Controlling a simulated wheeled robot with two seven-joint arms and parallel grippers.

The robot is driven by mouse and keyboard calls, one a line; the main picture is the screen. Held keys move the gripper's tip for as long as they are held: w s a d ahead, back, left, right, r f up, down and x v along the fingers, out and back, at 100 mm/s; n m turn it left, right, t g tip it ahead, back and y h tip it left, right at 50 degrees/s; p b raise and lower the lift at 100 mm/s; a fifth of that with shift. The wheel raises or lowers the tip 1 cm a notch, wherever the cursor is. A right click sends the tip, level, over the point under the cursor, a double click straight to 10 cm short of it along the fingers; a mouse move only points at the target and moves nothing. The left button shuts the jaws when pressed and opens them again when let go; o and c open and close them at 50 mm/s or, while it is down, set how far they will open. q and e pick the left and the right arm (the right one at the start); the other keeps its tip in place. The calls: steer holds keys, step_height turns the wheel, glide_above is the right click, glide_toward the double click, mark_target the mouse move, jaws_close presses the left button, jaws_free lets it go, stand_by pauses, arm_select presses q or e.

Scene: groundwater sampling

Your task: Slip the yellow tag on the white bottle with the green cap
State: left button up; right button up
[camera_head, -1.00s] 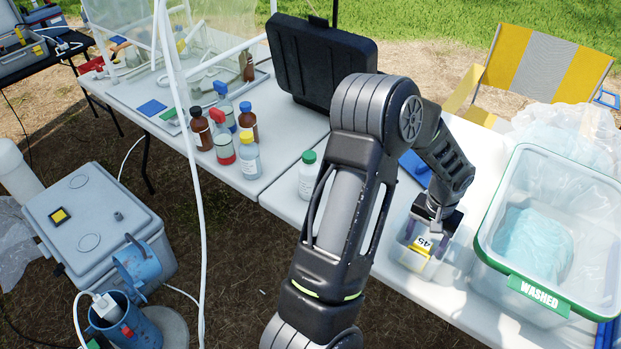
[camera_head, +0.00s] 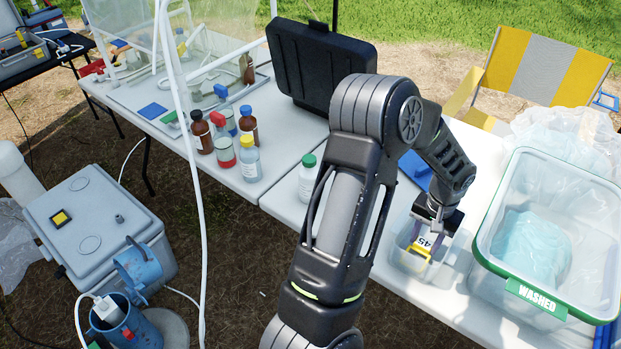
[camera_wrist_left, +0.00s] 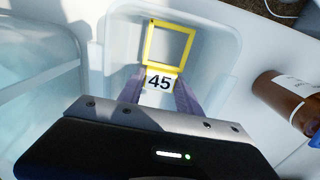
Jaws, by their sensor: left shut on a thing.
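The yellow tag (camera_head: 421,249) has a square open frame and a white plate marked 45. It also shows in the left wrist view (camera_wrist_left: 148,44). My left gripper (camera_head: 429,236) is shut on the tag at its plate end, and the purple fingers flank the number in the left wrist view (camera_wrist_left: 160,90). The tag is in or just over a small clear tub (camera_head: 400,262). The white bottle with the green cap (camera_head: 307,184) stands upright on the table, left of the tub and beyond my left forearm. My right gripper is not in view.
A large clear bin (camera_head: 487,262) with a green rim marked WASHED stands right of the tub. A black case (camera_head: 318,70) stands behind the white bottle. Several other bottles stand to its left. A brown bottle (camera_wrist_left: 290,98) shows near the tub in the left wrist view.

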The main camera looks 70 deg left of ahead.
arm_select(q)
steer(key=shift+r+p, duration=1.2)
steer(key=shift+r, duration=1.15)
